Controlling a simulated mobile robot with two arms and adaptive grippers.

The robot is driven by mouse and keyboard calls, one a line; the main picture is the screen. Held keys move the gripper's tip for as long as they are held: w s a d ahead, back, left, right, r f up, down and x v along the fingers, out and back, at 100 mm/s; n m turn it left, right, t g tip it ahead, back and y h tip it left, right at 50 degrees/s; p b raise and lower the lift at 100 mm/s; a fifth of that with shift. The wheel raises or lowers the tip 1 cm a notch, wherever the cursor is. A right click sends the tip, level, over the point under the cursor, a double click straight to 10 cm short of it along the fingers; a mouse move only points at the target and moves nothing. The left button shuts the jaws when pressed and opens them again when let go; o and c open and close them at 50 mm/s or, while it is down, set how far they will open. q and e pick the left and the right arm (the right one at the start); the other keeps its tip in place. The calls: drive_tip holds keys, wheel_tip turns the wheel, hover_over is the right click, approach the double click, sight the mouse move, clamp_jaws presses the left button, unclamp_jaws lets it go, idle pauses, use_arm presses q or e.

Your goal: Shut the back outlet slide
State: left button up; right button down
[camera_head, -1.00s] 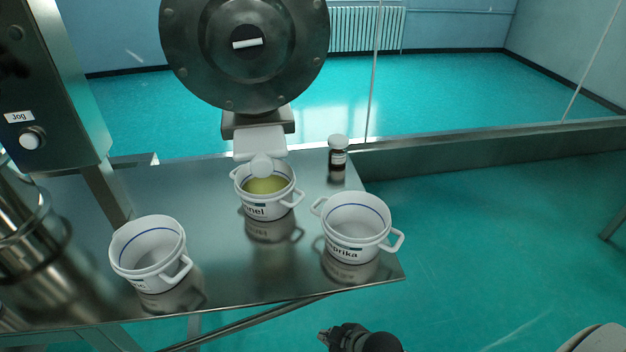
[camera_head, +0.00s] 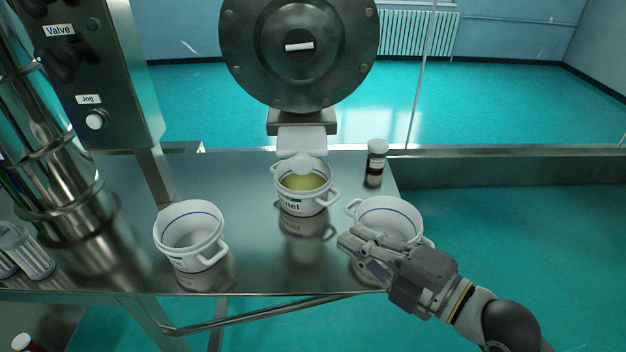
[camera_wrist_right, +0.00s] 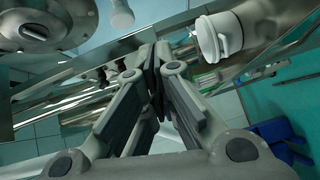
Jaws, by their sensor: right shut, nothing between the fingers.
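A pale outlet slide (camera_head: 302,139) with a round knob (camera_head: 303,163) sits below the big dark round housing (camera_head: 298,45). The knob is just above the back rim of a white pot (camera_head: 305,204) labelled "...nel", which holds yellow-green material. I cannot tell whether the slide is open or shut. My right gripper (camera_head: 350,242) is shut and empty, in front of the right white pot (camera_head: 389,213) and hiding its lower part, to the right of and nearer than the slide. Its closed fingers (camera_wrist_right: 158,55) fill the middle of the right wrist view. My left gripper is out of view.
An empty white pot (camera_head: 190,235) stands at the left of the steel table (camera_head: 255,263). A dark jar with a white lid (camera_head: 376,160) stands at the back right. A control box (camera_head: 100,75) rises at the left. Free floor lies right of the table.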

drive_tip(key=w+a+r+n+y+p, duration=0.1)
drive_tip(key=w+a+r+n+p, duration=0.1)
drive_tip(key=w+a, duration=0.5)
drive_tip(key=w+r+p, duration=0.1)
drive_tip(key=w, duration=0.2)
drive_tip(key=shift+a+r, duration=0.35)
drive_tip(key=shift+r, duration=0.05)
drive_tip(key=shift+w+f, duration=0.1)
idle(0.5)
